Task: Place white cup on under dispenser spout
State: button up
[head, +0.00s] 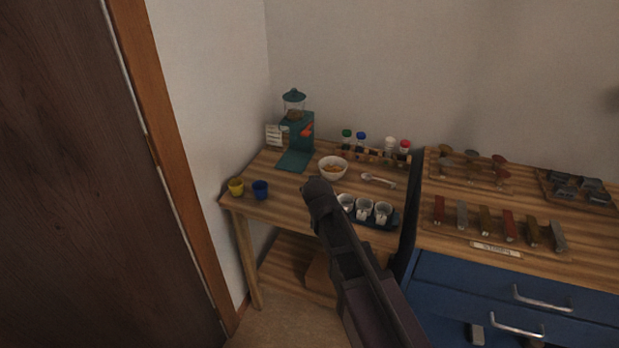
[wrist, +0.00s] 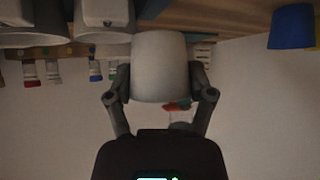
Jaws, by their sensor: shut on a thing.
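My gripper (wrist: 160,96) is shut on a white cup (wrist: 160,62), with one finger on each side of it in the wrist view. In the head view my arm hides the held cup and the fingertips. The dispenser (head: 301,132) stands at the back left of the wooden table, with a clear hopper, an orange-red lever and a flat green base plate (head: 294,161). The base plate looks empty. The spout is too small to make out. Several other white cups (head: 364,209) sit in a dark tray (head: 388,224) right of my arm.
A white bowl (head: 333,168) with food stands right of the base plate, close to my arm's end. A yellow cup (head: 236,187) and a blue cup (head: 260,190) stand at the front left. A spoon (head: 378,180) and a rack of bottles (head: 373,156) are behind the tray.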

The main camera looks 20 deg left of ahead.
jog(key=s+d, duration=0.1)
jog(key=s, duration=0.1)
jog(key=s+d, duration=0.1)
jog(key=s, duration=0.1)
jog(key=s+d, duration=0.1)
jog(key=s, duration=0.2)
jog(key=shift+d+r+p, duration=0.3)
jog(key=shift+r, duration=0.05)
jog(key=shift+a, duration=0.15)
dwell(0.3)
